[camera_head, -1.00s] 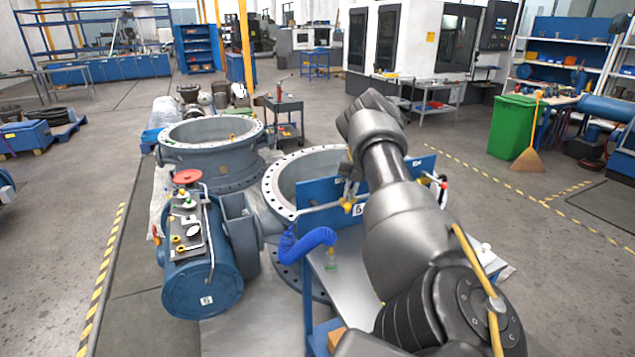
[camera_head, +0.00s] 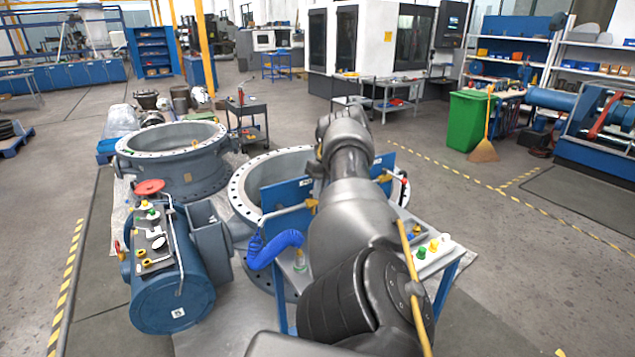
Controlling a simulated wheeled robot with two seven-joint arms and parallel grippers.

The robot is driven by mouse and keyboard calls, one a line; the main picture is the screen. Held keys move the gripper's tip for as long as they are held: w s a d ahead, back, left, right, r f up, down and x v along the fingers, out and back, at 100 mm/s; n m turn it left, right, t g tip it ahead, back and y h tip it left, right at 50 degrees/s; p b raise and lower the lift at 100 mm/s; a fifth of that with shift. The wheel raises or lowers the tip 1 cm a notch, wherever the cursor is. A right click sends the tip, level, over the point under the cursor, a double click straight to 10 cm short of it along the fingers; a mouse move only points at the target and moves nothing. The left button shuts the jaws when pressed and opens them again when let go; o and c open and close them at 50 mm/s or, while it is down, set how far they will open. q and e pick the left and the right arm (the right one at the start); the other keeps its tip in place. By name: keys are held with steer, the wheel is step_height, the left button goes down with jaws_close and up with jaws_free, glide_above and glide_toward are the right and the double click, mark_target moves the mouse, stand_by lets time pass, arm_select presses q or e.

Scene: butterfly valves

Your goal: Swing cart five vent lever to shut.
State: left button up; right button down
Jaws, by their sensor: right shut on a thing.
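The blue cart (camera_head: 285,200) stands in the middle, with an upright blue panel and a metal top. A grey pipe (camera_head: 285,214) on the panel's left part ends at a yellow fitting (camera_head: 312,204). My right arm reaches over the cart and covers the panel's middle. My right gripper (camera_head: 317,189) is beside the yellow fitting, mostly hidden behind my arm, and shut on what seems to be the vent lever. The lever itself and its angle cannot be made out. A second yellow fitting (camera_head: 384,178) shows right of my arm. My left gripper is out of view.
A blue hose (camera_head: 272,247) curls at the cart's left. A blue tank (camera_head: 172,290) with a red handwheel (camera_head: 149,187) stands left of it. Large flanged valve bodies (camera_head: 185,172) stand behind. Floor is clear further right.

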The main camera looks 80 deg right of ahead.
steer(key=shift+r, duration=0.1)
steer(key=c, duration=1.5)
jaws_free()
steer(key=shift+d, duration=0.1)
step_height(320, 180, up, 10)
steer(key=s+d, duration=0.1)
steer(key=shift+s+d+r, duration=0.2)
steer(key=shift+d, duration=0.05)
